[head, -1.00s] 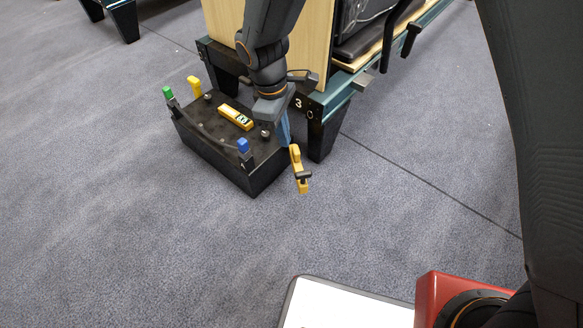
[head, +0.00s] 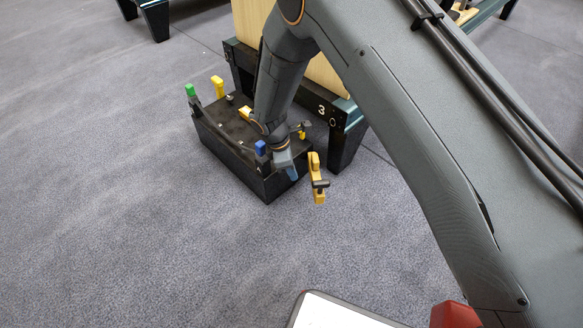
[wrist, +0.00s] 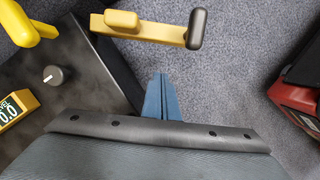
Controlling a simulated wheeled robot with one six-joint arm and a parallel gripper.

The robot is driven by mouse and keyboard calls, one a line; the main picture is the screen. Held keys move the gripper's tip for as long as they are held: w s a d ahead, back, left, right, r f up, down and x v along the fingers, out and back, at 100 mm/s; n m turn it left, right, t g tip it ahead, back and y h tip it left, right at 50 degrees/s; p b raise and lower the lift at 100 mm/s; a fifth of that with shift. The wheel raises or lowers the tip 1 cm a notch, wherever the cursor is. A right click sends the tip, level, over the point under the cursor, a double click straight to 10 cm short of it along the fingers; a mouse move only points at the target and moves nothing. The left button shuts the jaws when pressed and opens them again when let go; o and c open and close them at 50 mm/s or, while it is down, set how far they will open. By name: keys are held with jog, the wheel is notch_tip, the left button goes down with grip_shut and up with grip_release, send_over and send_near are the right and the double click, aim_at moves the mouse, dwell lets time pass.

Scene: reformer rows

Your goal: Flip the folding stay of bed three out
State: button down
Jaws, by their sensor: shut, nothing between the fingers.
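A yellow bar with a dark knob (head: 317,183), which looks like the folding stay, juts out by the right end of a black box (head: 238,165) at the foot of the bed marked 3 (head: 340,118). In the wrist view the yellow bar (wrist: 152,31) lies across the top, its dark rounded knob at the right end. My gripper (head: 290,168) is shut and empty, just left of the bar in the head view. Its blue fingers (wrist: 161,98) point toward the bar in the wrist view, with a visible gap. My arm hides part of the box top.
The box top carries green (head: 190,90), yellow (head: 217,86) and blue (head: 261,148) knobs, near my wrist. The wrist view shows a dark round knob (wrist: 53,75) and a yellow display block (wrist: 16,108). Open carpet (head: 120,230) lies in front and left.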

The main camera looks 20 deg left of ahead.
aim_at(316, 173)
jog(key=w+d+f+b, duration=0.2)
jog(key=d+f, duration=0.2)
jog(key=shift+w+d+b, duration=0.15)
jog(key=shift+w+b, duration=0.1)
jog(key=shift+b, duration=0.1)
jog(key=shift+s, duration=0.1)
